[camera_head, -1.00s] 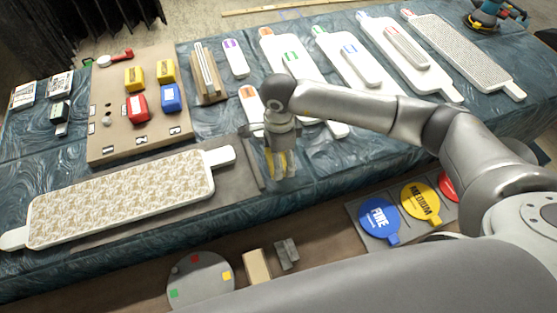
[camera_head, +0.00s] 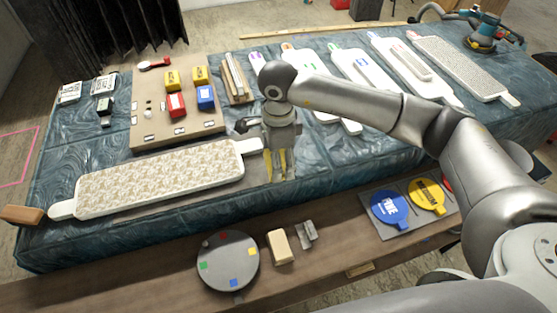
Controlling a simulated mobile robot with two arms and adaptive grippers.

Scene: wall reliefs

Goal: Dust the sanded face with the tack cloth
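The long white-rimmed board with a cream patterned relief face (camera_head: 160,178) lies on the blue cloth-covered table, with a handle at each end. It looks like the face the task names. My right gripper (camera_head: 277,172) points down just right of the board's right handle. Its two yellow fingers stand slightly apart, and I see nothing held between them. The fingers look above or near the table surface; the exact height is unclear. I cannot make out a tack cloth with certainty. My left gripper is not in view.
A brown block (camera_head: 22,215) sits by the board's left handle. A tan board (camera_head: 150,131) behind holds red, yellow and blue blocks. In front are a grey disc (camera_head: 228,262), a cream block (camera_head: 281,247) and blue (camera_head: 389,209) and yellow discs (camera_head: 426,196). More boards lie right.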

